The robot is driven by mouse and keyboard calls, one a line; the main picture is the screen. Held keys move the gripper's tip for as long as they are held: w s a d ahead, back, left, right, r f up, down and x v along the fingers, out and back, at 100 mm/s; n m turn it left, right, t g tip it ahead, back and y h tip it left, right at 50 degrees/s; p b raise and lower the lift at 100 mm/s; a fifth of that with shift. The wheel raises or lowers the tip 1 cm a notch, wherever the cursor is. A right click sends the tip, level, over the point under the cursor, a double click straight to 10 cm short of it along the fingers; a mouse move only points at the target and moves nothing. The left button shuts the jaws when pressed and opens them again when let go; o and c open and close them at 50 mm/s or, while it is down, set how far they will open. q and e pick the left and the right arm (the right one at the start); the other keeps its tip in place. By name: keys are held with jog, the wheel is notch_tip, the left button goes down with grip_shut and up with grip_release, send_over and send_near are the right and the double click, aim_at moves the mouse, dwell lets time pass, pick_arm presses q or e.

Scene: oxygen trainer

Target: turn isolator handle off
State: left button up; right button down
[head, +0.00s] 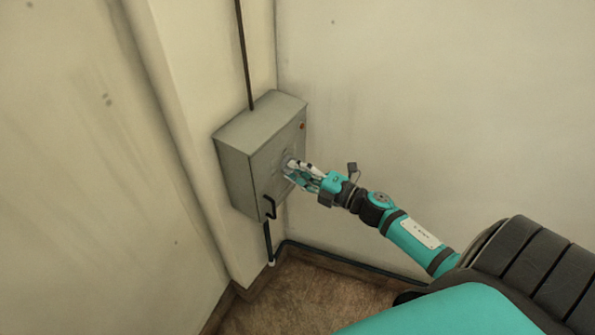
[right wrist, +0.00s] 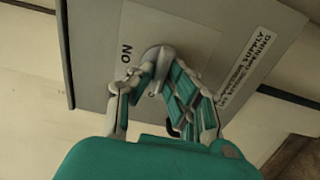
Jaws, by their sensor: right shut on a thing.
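A grey isolator box (head: 232,168) is mounted on the wall in the corner. Its grey isolator handle (right wrist: 158,56) sits on a pale plate on the front face, with the word ON beside it in the right wrist view. My right gripper (head: 291,168) is at the front face of the box. In the right wrist view its fingers (right wrist: 164,88) are closed around the handle, one on each side. The fingers hide part of the handle and part of the lettering below it. My left gripper is not in view.
A black bent lever (head: 270,208) is at the box's lower front edge. A small orange spot (head: 302,126) is near its upper right. A dark conduit (head: 243,50) runs above, another pipe (head: 340,257) along the floor. Bare walls stand close on both sides.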

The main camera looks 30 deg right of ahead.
jog(key=shift+f, duration=0.1)
dwell(0.4)
jog(key=c, duration=1.3)
grip_release()
jog(key=shift+s, duration=0.1)
jog(key=v, duration=1.2)
